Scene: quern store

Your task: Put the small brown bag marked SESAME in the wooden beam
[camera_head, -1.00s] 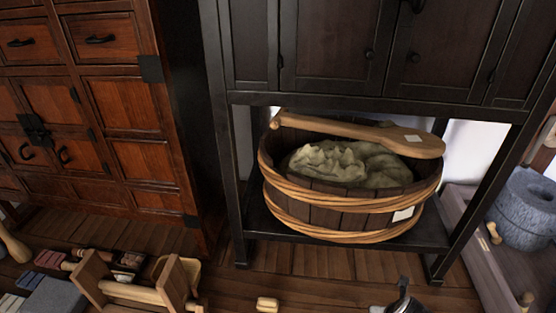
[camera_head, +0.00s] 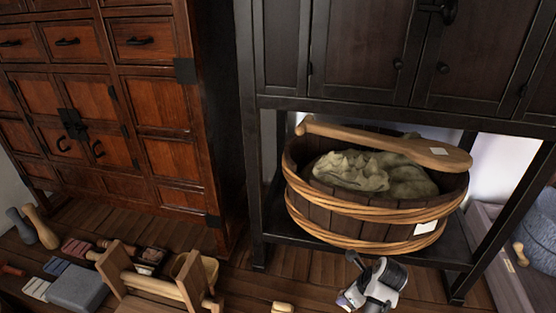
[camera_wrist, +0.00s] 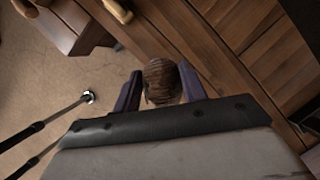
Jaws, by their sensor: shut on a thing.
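In the wrist view my gripper (camera_wrist: 162,76) is shut on a small brown rounded bag (camera_wrist: 164,88), one finger on each side of it. Only the bag's top shows, and no SESAME mark can be read. It is held above the floor. In the head view a white and black part of my arm shows low, in front of the tub, and the bag cannot be made out.
A round wooden tub (camera_head: 345,210) with a cloth sack and a paddle (camera_head: 440,153) stands on a dark cabinet's low shelf. A red-brown chest (camera_head: 160,135) is at left. A wooden frame (camera_head: 190,287), a grey block (camera_head: 78,288) and small items crowd the lower-left floor.

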